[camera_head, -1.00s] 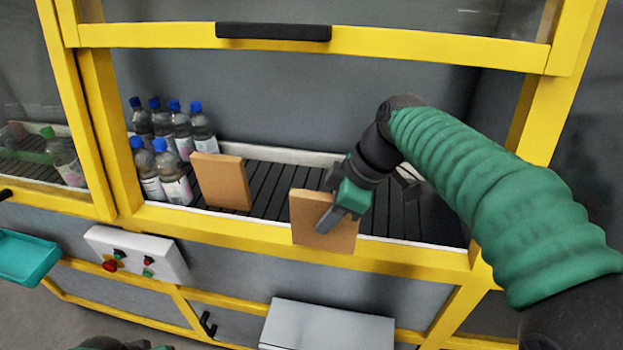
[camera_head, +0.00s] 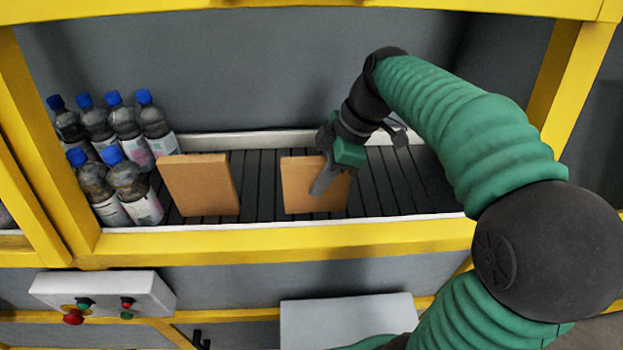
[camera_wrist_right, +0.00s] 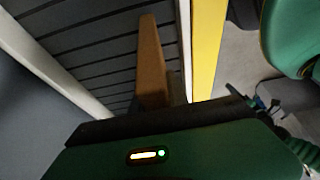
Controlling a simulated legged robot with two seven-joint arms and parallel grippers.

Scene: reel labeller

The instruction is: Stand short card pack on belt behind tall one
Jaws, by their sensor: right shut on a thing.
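The tall card pack (camera_head: 200,185), a plain orange-brown block, stands on the dark slatted belt (camera_head: 262,190), just right of the bottles. My right gripper (camera_head: 322,186) is shut on the short card pack (camera_head: 297,180), holding it upright over the belt to the right of the tall one. A gap of bare belt lies between the packs. I cannot tell whether the short pack's bottom touches the belt. The right wrist view shows an orange-brown pack surface (camera_wrist_right: 150,65) nearly edge-on, beyond the gripper body. My left gripper is out of view.
Several blue-capped bottles (camera_head: 128,185) crowd the belt's left end. A yellow frame bar (camera_head: 280,240) runs along the front, and a pale rail (camera_head: 250,139) along the back. A control box (camera_head: 105,292) hangs below. Belt to the right is free.

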